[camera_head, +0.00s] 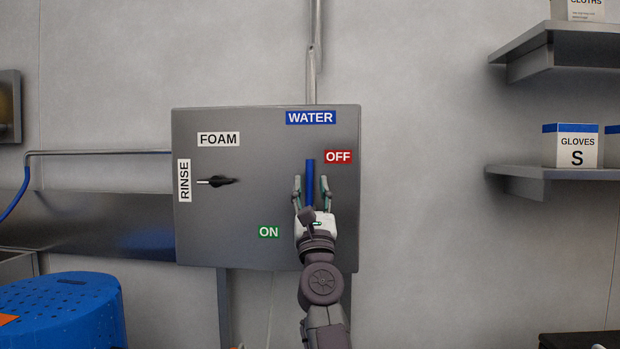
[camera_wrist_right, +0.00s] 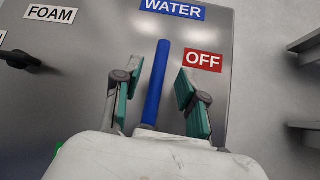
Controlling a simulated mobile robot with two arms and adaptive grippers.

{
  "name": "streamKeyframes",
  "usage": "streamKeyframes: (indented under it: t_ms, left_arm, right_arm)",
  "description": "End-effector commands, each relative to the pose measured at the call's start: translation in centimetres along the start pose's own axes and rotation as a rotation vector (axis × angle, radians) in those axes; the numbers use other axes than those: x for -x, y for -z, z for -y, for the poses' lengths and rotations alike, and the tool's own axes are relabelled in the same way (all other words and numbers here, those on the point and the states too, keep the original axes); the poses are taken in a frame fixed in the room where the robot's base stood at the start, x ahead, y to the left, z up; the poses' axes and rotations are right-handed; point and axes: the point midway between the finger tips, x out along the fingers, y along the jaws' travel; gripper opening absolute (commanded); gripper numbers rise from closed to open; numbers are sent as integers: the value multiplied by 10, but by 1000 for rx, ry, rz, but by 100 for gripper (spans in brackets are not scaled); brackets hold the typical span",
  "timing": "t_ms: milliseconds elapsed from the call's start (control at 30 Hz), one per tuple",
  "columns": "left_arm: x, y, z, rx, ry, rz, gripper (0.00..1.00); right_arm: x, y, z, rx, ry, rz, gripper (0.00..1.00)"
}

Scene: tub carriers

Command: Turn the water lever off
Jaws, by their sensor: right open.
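The blue water lever (camera_head: 310,172) stands upright on the front of the grey control box (camera_head: 240,240), under the blue WATER label (camera_head: 311,118). Its upper end is left of the red OFF label (camera_head: 338,156); the green ON label (camera_head: 269,231) is lower left. My right gripper (camera_head: 312,182) is open in front of the box, one finger on each side of the lever. In the right wrist view the lever (camera_wrist_right: 157,85) stands between the open fingers, with gaps visible on both sides. The lever's lower end is hidden behind the gripper. My left gripper is not in view.
A black selector knob (camera_head: 217,181) sits on the box's left, between the RINSE and FOAM labels. Shelves with a gloves box (camera_head: 571,146) are on the right wall. A blue tub (camera_head: 65,310) stands at lower left. The wall right of the box is clear up to the shelves.

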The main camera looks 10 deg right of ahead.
Motion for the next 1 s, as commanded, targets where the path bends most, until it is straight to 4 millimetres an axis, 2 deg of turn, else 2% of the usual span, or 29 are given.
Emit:
streamKeyframes:
  t_ms: [33,200,333,633,733,767,867,967,1000]
  left_arm:
    - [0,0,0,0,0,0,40]
    - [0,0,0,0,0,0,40]
    - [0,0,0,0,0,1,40]
    - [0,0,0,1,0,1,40]
    - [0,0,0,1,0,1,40]
    - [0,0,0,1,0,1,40]
    - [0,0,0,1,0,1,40]
    - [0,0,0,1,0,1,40]
    - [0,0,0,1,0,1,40]
  right_arm:
    - [10,1,0,-5,1,-2,41]
    - [32,0,0,-2,2,-1,41]
    - [39,0,1,0,1,0,41]
    - [40,1,1,6,-1,-1,41]
    - [53,15,-1,86,-36,-18,41]
    - [60,22,-2,135,-57,-26,41]
    - [101,58,-11,374,-178,-66,41]
    - [159,102,-22,669,-361,-108,41]
    - [184,119,-26,783,-442,-122,41]
